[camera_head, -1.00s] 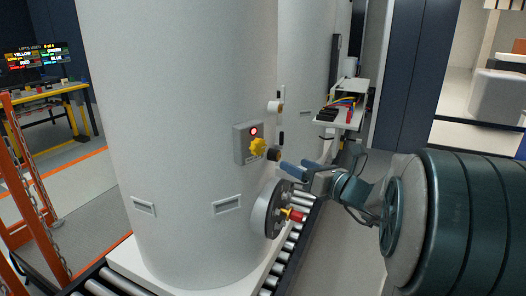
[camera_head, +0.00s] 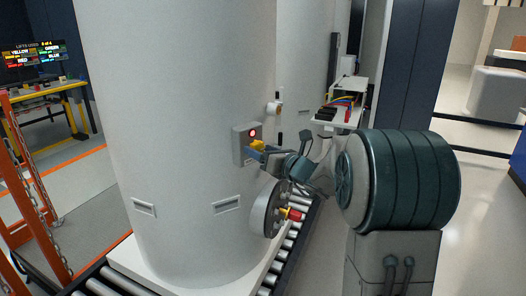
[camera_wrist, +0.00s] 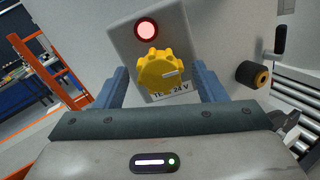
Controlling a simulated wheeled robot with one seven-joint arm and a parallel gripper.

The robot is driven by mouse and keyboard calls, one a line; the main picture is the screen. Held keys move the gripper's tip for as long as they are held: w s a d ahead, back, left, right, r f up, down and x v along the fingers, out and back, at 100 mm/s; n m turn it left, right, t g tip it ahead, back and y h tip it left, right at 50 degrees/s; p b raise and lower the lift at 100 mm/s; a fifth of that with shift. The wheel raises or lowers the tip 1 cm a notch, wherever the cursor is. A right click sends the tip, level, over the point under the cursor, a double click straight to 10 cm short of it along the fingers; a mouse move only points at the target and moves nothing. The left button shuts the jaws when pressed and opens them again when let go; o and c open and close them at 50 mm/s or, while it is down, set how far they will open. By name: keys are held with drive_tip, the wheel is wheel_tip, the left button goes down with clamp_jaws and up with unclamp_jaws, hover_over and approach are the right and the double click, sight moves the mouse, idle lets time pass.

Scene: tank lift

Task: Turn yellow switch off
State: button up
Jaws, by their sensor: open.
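The yellow switch (camera_head: 257,146) is a knob on a grey box (camera_head: 240,147) fixed to the large white tank (camera_head: 180,120). My gripper (camera_head: 256,155) is at the switch. In the wrist view my gripper (camera_wrist: 163,88) is open, with one blue finger on each side of the knob. Gaps show between knob and fingers. A label reading "24 V" is partly hidden below the knob.
A black-ended knob (camera_wrist: 253,74) sticks out right of the box. A round flange (camera_head: 267,212) with a red and yellow handle (camera_head: 291,214) is below my gripper. Rollers (camera_head: 283,270) run along the tank's base. An orange frame (camera_head: 30,190) stands at left.

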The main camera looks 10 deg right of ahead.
drive_tip(key=c, duration=1)
drive_tip(key=shift+f+b, duration=0.15)
drive_tip(key=shift+b, duration=0.35)
drive_tip(key=n+b, duration=1.8)
drive_tip(key=b, duration=0.7)
drive_tip(key=shift+b, duration=0.3)
